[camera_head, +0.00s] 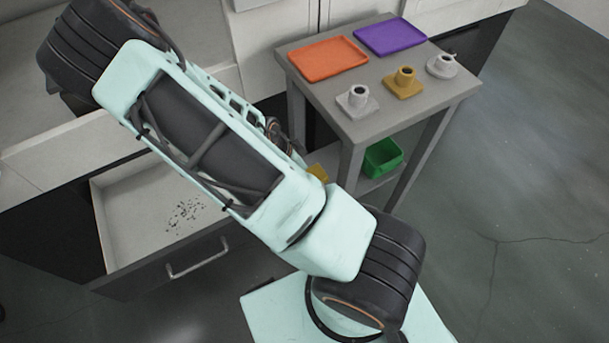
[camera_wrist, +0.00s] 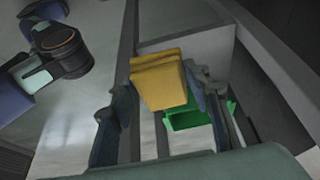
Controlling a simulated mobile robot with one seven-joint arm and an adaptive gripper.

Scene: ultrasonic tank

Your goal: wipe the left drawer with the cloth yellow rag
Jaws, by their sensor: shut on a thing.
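The left drawer (camera_head: 150,215) is pulled open at the lower left of the head view, with a metal handle on its front. Dark specks (camera_head: 185,214) lie on its pale floor. The folded yellow rag (camera_wrist: 159,80) is between the fingers of my gripper (camera_wrist: 160,115) in the wrist view. The gripper is shut on it. In the head view only a small yellow piece (camera_head: 318,172) shows beside my arm, near the small table's lower shelf; my arm hides the rest and the gripper.
A small grey table (camera_head: 400,125) holds an orange tray (camera_head: 328,58), a purple tray (camera_head: 390,37) and several small cups on bases. A green bin (camera_head: 383,157) sits on its lower shelf and also shows behind the rag in the wrist view (camera_wrist: 185,121). Open floor lies to the right.

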